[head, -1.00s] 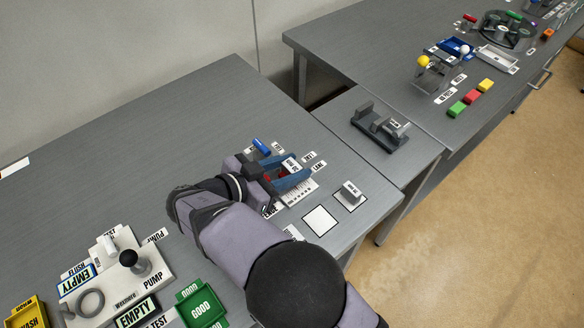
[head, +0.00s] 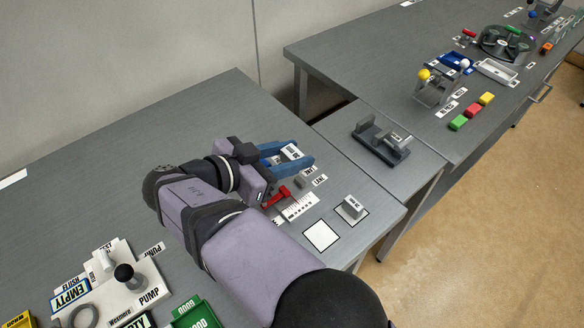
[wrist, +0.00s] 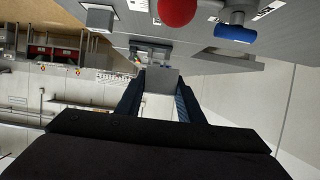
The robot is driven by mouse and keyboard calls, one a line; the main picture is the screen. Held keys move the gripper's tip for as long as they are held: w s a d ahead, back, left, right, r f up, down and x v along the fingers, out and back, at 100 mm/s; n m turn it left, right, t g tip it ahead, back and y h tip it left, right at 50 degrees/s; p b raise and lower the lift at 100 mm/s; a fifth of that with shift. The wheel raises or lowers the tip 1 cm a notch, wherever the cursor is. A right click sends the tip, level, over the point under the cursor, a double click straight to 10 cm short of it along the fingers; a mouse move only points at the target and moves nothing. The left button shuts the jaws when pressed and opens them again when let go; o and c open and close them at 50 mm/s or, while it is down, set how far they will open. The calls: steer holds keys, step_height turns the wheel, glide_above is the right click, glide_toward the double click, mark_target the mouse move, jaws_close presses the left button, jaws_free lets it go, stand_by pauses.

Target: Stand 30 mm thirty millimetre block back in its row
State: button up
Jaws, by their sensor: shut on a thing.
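My gripper (head: 301,160) has blue fingers. In the head view they are closed on a small block (head: 291,152) with a white label, held out over the table; I cannot read the label's text. In the wrist view my gripper (wrist: 160,95) grips a plain grey block face (wrist: 160,78) between its fingertips. A small grey block (head: 300,182) stands on the table just below the fingers, beside white label strips. Which row place is vacant is not clear.
A red part (head: 277,196) and a white ruled card (head: 300,207) lie below my gripper. An empty white square (head: 321,235) is at the near right. A dark grey fixture (head: 382,140) stands on the lower table to the right. The pump board (head: 120,285) is at the left.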

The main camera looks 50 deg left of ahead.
steer(key=shift+r, duration=0.9)
step_height(320, 180, up, 6)
steer(key=s+p, duration=0.2)
steer(key=p, duration=0.7)
glide_above(321, 236)
step_height(321, 236, down, 7)
steer(key=shift+f, duration=0.15)
steer(key=shift+f+p, duration=0.85)
steer(key=shift+f, duration=4.1)
steer(key=shift+f, duration=0.15)
